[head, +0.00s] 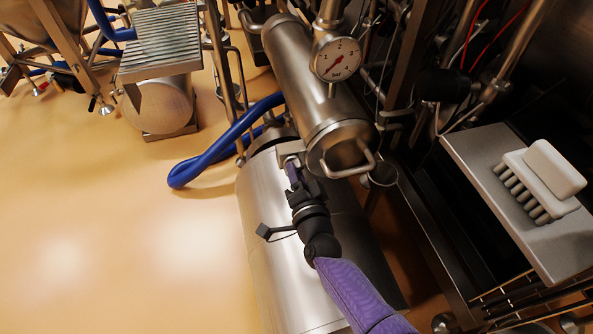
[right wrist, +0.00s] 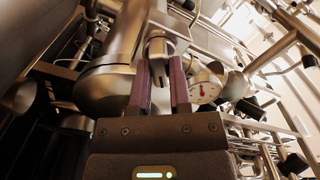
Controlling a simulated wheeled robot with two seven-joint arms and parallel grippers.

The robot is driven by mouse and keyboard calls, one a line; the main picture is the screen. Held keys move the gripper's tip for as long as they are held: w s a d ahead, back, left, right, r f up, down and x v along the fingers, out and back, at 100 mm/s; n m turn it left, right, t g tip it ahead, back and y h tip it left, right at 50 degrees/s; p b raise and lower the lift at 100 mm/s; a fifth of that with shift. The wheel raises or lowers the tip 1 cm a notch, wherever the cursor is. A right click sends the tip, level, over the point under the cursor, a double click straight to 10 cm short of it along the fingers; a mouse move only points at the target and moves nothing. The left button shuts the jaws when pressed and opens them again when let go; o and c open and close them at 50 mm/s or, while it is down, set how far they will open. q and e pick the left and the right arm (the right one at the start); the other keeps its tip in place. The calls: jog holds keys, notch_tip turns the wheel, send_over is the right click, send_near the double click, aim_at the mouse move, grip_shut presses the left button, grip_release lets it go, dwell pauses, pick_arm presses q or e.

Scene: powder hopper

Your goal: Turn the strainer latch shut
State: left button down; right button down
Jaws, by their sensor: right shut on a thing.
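The strainer (head: 305,75) is a long steel cylinder lying tilted, with a round end cap and a bent bar handle (head: 348,160) at its near end. The strainer latch (head: 289,150) is a small pale metal piece at the left of that end. My right gripper (head: 291,170) reaches up to it from below and is shut on it. In the right wrist view the two purple fingers (right wrist: 160,80) stand on either side of the bright metal latch (right wrist: 157,48). The fingers hide part of the latch. My left gripper is not in view.
A pressure gauge (head: 337,60) stands above the strainer. A large steel cylinder (head: 262,210) lies below my right gripper. A blue hose (head: 222,145) loops at the left. A white brush (head: 540,180) rests on a metal shelf (head: 482,165) at the right.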

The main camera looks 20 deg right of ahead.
jog(key=n+p, duration=0.2)
jog(key=n, duration=0.9)
jog(key=shift+n, duration=0.3)
dwell(0.4)
jog(key=c, duration=0.6)
grip_release()
jog(key=shift+o, duration=0.2)
